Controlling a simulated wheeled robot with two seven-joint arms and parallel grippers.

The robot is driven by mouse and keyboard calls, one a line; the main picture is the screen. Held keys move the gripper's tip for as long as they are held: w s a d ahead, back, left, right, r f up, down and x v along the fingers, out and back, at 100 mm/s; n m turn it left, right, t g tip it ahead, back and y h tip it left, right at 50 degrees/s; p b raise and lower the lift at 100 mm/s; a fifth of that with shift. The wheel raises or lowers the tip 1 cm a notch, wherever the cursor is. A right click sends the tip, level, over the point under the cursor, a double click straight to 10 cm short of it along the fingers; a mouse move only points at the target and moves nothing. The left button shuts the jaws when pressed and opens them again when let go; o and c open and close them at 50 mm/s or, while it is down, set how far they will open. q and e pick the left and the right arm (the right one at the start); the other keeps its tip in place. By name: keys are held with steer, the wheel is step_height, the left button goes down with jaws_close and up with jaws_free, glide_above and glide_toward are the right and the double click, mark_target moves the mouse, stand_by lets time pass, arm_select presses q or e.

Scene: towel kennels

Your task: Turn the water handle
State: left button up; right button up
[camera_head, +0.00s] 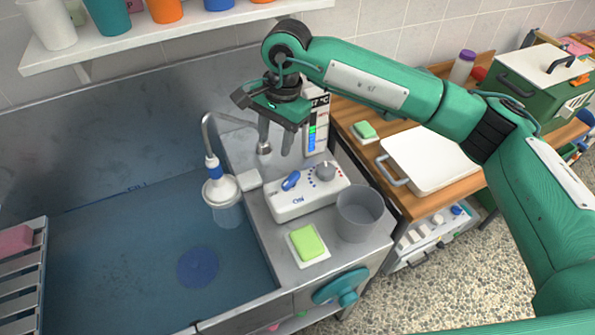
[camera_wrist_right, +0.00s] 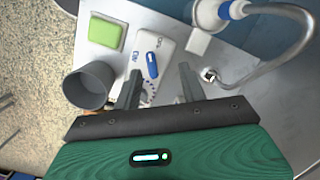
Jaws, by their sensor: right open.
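A white control box (camera_head: 310,200) with a blue lever (camera_head: 291,181) and a grey knob (camera_head: 325,171) sits on the metal counter beside the tub; "ON" is printed on it. In the right wrist view the box (camera_wrist_right: 145,40) and blue lever (camera_wrist_right: 152,64) lie beyond the fingertips. A teal valve-like handle (camera_head: 341,288) is on the counter's front face. My right gripper (camera_head: 276,143) is open and empty, pointing down above the back of the counter, near the faucet base and apart from the box. Its fingers (camera_wrist_right: 160,82) show apart in the wrist view. My left gripper is not in view.
A curved faucet with a shower head (camera_head: 220,188) hangs over the tub (camera_head: 120,250). A grey cup (camera_head: 359,214) and a green sponge (camera_head: 307,241) stand close to the box. A display panel (camera_head: 317,125) is behind. A white tray (camera_head: 430,160) is to the right.

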mark_target(291, 177)
steer(key=shift+t+h, duration=0.4)
steer(key=shift+h, duration=0.5)
steer(key=d+f+p, duration=0.1)
steer(key=f, duration=0.3)
steer(key=w+d+f+p, duration=0.1)
steer(key=f+p, duration=0.1)
steer(key=f, duration=0.2)
steer(key=d+f+p, duration=0.1)
steer(key=f, duration=0.3)
steer(key=shift+w+f+p, duration=0.25)
steer(key=shift+f+p, duration=0.1)
steer(key=shift+f, duration=0.6)
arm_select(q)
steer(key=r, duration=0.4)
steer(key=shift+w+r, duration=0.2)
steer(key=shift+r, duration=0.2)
arm_select(e)
jaws_close()
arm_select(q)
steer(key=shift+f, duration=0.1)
